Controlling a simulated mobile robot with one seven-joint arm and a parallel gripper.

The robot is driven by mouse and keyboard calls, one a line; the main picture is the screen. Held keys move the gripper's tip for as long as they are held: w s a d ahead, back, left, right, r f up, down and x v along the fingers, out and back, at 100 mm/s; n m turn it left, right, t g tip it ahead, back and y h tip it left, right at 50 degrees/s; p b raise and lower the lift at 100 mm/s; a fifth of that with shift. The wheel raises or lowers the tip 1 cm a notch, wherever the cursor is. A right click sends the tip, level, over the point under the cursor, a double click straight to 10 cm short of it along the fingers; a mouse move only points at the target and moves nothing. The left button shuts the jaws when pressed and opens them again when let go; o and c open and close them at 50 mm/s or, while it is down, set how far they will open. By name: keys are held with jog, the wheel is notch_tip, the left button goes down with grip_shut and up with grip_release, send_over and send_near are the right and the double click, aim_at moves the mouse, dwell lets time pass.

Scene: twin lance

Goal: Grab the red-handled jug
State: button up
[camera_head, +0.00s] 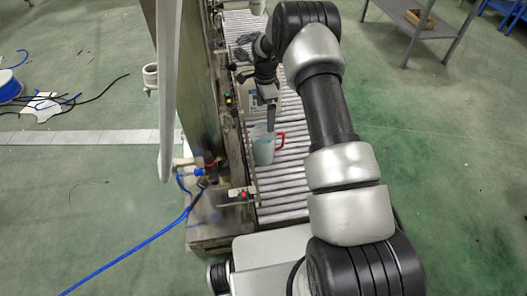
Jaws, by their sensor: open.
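The jug (263,151) is pale grey-green with a red handle (281,141) on its right side. It stands upright on the roller conveyor (285,187), near the conveyor's left edge. My gripper (271,127) points down directly above or at the jug's rim. A finger overlaps the jug's top in the picture, so I cannot tell whether it is inside, behind or just above the rim. The gap between the fingers is hard to see from here. The handle is clear of the gripper in this view.
A metal frame with fittings (210,160) borders the conveyor on the left. A grey table (420,25) stands at the upper right. A blue hose (130,262) crosses the left floor.

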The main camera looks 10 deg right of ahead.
aim_at(264, 134)
jog(key=shift+w+a+f+b, duration=0.1)
jog(key=shift+f+b, duration=0.7)
jog(key=shift+f, duration=2.45)
jog(key=shift+w+a+f+b, duration=0.1)
jog(key=shift+f+b, duration=0.7)
jog(key=shift+f, duration=2.45)
jog(key=shift+r, duration=0.1)
jog(key=c, duration=2.1)
